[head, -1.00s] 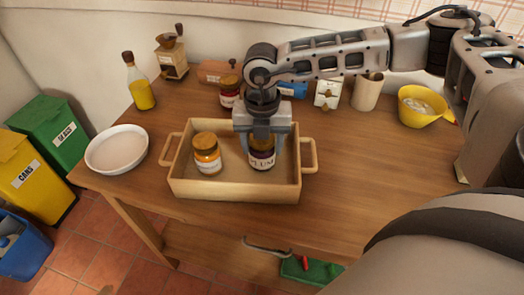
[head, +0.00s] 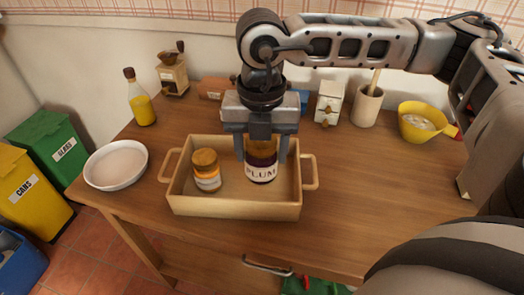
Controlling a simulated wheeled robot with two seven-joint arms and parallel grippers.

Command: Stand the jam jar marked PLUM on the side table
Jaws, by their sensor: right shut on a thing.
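The jam jar marked PLUM (head: 261,172), dark purple with a white label, is upright in the jaws of my right gripper (head: 261,150). The gripper comes from above and is shut on the jar's upper part, which hides most of its lid. The jar is over the right half of a wooden tray (head: 235,207) with two handles and looks raised a little off its floor. No separate side table can be made out. My left gripper is not in view.
The tray is on a wooden table (head: 375,185), clear at right. A white bowl (head: 116,165), oil bottle (head: 142,100), grinder (head: 172,75), utensil pot (head: 366,107) and yellow bowl (head: 420,122) stand around it. Green (head: 50,140) and yellow (head: 28,195) bins are left.

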